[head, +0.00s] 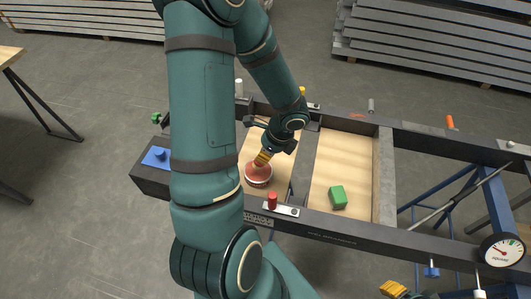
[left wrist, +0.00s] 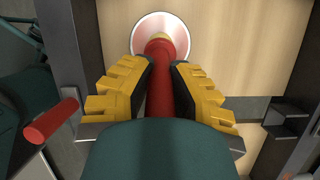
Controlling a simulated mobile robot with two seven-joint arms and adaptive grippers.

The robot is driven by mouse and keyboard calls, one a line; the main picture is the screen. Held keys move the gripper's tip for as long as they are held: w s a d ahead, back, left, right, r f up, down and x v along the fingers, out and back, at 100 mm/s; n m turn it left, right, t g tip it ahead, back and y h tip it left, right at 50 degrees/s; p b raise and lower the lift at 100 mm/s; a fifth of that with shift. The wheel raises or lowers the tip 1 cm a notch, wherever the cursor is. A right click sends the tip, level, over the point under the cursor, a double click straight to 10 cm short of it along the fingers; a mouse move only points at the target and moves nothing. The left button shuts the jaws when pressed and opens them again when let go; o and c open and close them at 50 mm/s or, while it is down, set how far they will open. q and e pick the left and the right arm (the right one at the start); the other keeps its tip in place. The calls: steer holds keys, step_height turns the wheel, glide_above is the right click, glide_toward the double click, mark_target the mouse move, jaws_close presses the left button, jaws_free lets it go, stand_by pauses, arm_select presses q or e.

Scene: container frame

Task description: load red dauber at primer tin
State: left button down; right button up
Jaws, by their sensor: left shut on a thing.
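My left gripper (head: 264,157) is shut on the red dauber, whose red handle (left wrist: 160,85) runs between the yellow fingers in the left wrist view. The dauber's pale tip (left wrist: 159,37) points at the round primer tin (head: 258,179), which has a pale rim and reddish inside. The tip is over or in the tin; I cannot tell whether it touches the primer. The tin stands on the light wooden panel, and its rim also shows in the left wrist view (left wrist: 185,30). My right gripper (head: 393,288) shows only partly at the bottom edge of the head view.
A dark frame (head: 350,222) surrounds the wooden panels. A red peg (head: 272,200) stands on its near rail, close to the tin. A green block (head: 337,197) sits on the right panel. A blue piece (head: 159,154) is at far left and a gauge (head: 502,250) at right.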

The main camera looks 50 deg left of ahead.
arm_select(q)
steer(key=shift+r+p, duration=1.75)
steer(key=shift+r, duration=0.55)
